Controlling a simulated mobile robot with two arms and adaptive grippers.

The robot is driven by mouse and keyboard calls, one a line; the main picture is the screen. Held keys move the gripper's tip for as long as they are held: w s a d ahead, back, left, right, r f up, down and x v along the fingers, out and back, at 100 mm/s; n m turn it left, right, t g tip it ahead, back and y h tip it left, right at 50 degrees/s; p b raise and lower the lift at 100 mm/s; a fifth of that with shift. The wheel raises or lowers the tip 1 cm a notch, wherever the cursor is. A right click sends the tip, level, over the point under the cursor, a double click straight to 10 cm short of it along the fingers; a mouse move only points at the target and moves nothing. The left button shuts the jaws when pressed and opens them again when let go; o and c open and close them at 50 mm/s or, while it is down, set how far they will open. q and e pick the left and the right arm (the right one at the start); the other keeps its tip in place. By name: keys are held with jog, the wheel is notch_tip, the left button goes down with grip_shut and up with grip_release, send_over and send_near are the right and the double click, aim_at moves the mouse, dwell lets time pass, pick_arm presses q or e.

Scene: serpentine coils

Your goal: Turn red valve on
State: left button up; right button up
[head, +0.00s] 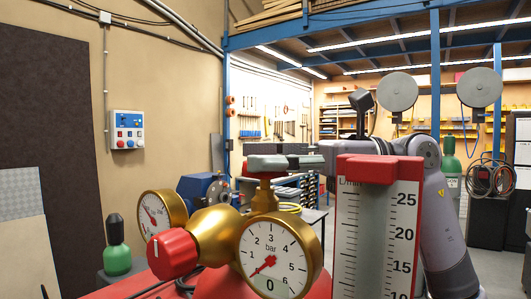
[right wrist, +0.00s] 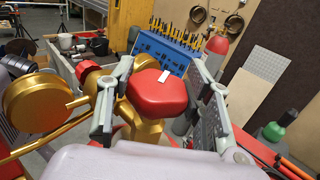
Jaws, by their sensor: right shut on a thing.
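The red valve (right wrist: 157,92) is a rounded red knob with a white mark on top, on a gold body. In the right wrist view it sits between the two fingers of my right gripper (right wrist: 160,84), which is shut on it. In the head view only a strip of the red valve (head: 264,177) shows below my right gripper (head: 282,162), on top of the gold stem. A second red knob (head: 171,254) sticks out of the gold regulator (head: 215,231) toward the lower left, clear of the gripper. My left gripper is not in view.
Two round gauges (head: 281,262) flank the gold regulator. A red-capped flow scale (head: 375,225) stands close on the right, before my right arm. A green cylinder (head: 117,258) stands at left. A control box (head: 127,130) hangs on the wall. The blue toolbox (right wrist: 160,48) shows beyond the valve.

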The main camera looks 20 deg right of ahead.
jog(key=shift+n+g, duration=0.6)
jog(key=shift+g, duration=0.3)
jog(key=o, duration=1.2)
jog(key=shift+d, duration=0.1)
jog(key=d, duration=1.2)
jog(key=shift+s, duration=0.35)
